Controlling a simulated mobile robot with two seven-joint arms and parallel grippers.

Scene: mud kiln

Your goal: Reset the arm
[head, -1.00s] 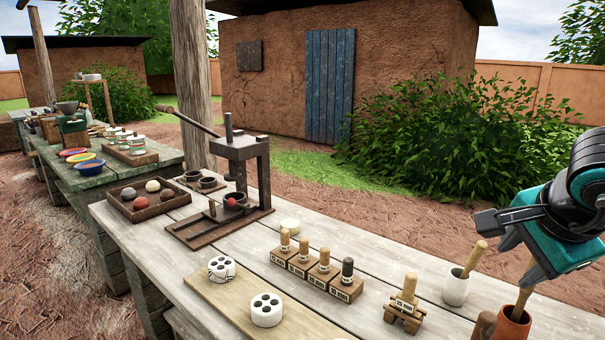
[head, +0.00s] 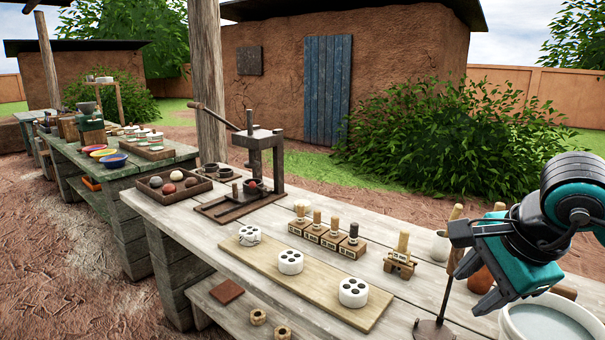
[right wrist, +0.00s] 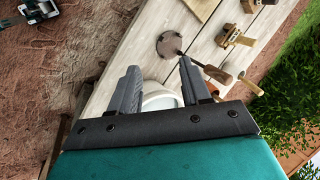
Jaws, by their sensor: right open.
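My right gripper (head: 477,292) is at the right of the head view, above the front edge of the pale wooden bench (head: 300,215). Its jaws are open and I see nothing between them. In the right wrist view the two dark fingers (right wrist: 158,68) stand apart over the bench edge, with a pale basin (right wrist: 160,100) partly hidden behind them. A small teal and black part (right wrist: 38,10) at that view's top left may be my left arm; its jaws cannot be made out.
Several stamps (head: 333,237), white pierced pieces (head: 290,262) on a board (head: 318,285), a lever press (head: 258,170) and a ball tray (head: 173,190) occupy the bench. Open dirt lies left.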

